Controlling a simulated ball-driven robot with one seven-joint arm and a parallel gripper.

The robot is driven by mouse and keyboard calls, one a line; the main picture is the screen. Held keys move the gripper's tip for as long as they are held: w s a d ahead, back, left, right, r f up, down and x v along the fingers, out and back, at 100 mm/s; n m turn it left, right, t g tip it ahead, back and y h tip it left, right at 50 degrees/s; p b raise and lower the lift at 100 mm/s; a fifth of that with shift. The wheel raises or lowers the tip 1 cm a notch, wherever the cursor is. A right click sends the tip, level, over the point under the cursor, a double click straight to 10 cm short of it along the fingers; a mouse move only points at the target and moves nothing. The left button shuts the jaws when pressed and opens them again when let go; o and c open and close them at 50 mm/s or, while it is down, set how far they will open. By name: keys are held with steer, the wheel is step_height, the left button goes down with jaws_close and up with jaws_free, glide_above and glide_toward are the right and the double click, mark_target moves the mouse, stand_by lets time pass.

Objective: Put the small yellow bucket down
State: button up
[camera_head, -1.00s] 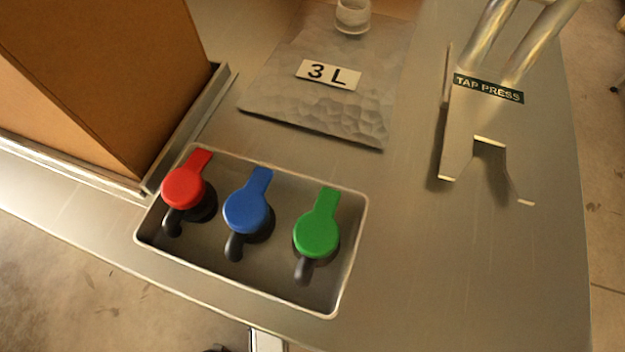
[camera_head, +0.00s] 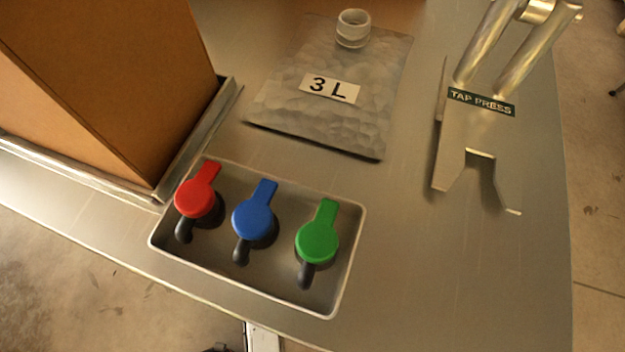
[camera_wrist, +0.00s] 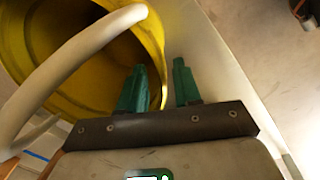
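The small yellow bucket (camera_wrist: 157,35) fills the upper left of the wrist view, its dark inside facing the camera. Its thick white handle (camera_wrist: 70,62) arches across the opening. My gripper (camera_wrist: 159,68) has two green fingers standing apart at the bucket's rim. The left finger shows against the bucket's inside and the right one beyond the rim, with a gap visible beside the rim. What lies under the bucket is hidden. Neither the bucket nor my gripper shows in the head view.
In the head view, a metal counter holds a tray (camera_head: 163,222) with red, blue and green taps, a clear pouch (camera_head: 290,110) marked 3 L, a tap press (camera_head: 468,135) and a brown box (camera_head: 120,90). Bare counter (camera_head: 430,270) lies right of the tray.

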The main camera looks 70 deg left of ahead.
step_height(320, 180, up, 7)
steer(key=p, duration=0.2)
steer(key=shift+s, duration=0.4)
steer(key=shift+d, duration=0.1)
